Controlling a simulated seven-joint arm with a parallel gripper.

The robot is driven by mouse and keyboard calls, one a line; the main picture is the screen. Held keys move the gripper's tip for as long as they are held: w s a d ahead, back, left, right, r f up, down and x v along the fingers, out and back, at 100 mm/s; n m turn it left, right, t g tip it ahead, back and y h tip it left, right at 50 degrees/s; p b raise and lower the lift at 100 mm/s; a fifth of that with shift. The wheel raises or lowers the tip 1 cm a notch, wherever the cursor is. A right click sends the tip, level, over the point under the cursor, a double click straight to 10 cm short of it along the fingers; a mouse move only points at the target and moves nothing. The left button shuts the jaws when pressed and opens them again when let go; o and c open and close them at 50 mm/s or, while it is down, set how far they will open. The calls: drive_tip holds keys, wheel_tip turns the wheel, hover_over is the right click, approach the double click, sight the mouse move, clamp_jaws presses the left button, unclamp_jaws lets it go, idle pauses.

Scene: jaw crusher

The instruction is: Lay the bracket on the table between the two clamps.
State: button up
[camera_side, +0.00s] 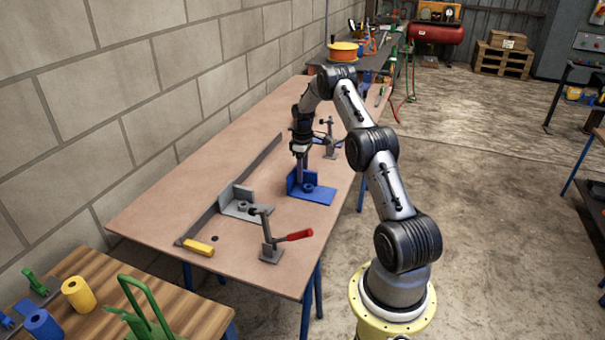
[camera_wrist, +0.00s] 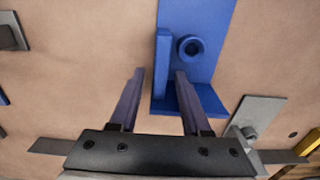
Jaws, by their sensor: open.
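A blue bracket (camera_side: 318,195) with an upright plate and a round boss lies flat on the table (camera_side: 170,200). It is between the clamp with the red handle (camera_side: 270,248) at the front and the other clamp (camera_side: 330,145) at the back. My gripper (camera_side: 302,178) points down at the bracket's upright plate. In the wrist view the blue bracket (camera_wrist: 190,75) fills the upper middle. My gripper (camera_wrist: 160,72) is open there, its fingers to either side of the upright plate. I cannot tell how far down the fingers reach.
A grey bracket (camera_side: 235,206) lies left of the blue one, beside a long metal straightedge (camera_side: 215,205) and a yellow block (camera_side: 199,248). A wooden bench (camera_side: 110,285) with green, yellow and blue parts stands in front. The table's left side is clear.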

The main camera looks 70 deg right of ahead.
wheel_tip(320, 180, up, 12)
drive_tip(key=a+r+t+h, duration=0.1)
drive_tip(key=a+r, duration=0.8)
drive_tip(key=a, duration=0.3)
drive_tip(key=a+r+t, duration=0.1)
drive_tip(key=a+r, duration=0.7)
drive_tip(key=a, duration=0.4)
drive_tip(key=s+a+r+t, duration=0.25)
drive_tip(key=s+a, duration=0.45)
drive_tip(key=a, duration=0.4)
drive_tip(key=s+a+f+t+y, duration=0.1)
drive_tip(key=s+a+f, duration=0.1)
drive_tip(key=s+a, duration=0.6)
drive_tip(key=s, duration=0.4)
drive_tip(key=shift+s+a+f, duration=0.25)
drive_tip(key=shift+a+f, duration=0.05)
drive_tip(key=shift+f, duration=0.1)
